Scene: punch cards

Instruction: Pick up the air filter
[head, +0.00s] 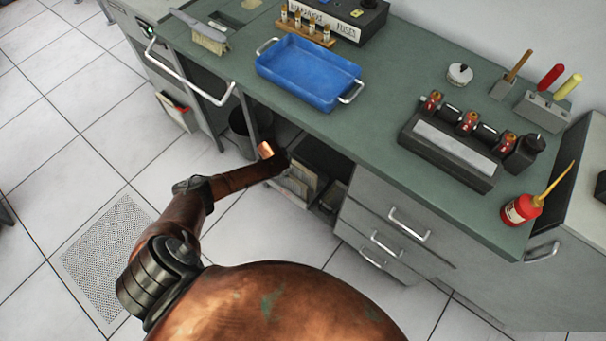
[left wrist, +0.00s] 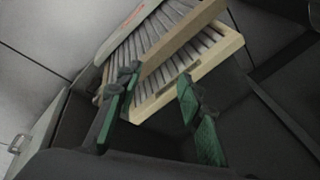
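Two pleated air filters with pale frames stand in the open compartment under the bench. In the left wrist view the nearer one (left wrist: 192,70) lies ahead of my gripper, and another (left wrist: 150,35) stands behind and above it. In the head view the filters (head: 298,184) show just right of my left gripper (head: 284,160), at the compartment's mouth. In the left wrist view my left gripper (left wrist: 158,112) has its green-padded fingers spread apart, with the nearer filter's lower edge just beyond them. Whether a finger touches it is unclear. My right gripper is not visible.
The green bench top (head: 390,195) overhangs the compartment. Drawers (head: 385,240) close off its right side, and a dark bin (head: 243,130) stands to the left. A blue tray (head: 308,72) sits on the bench. The tiled floor in front is clear.

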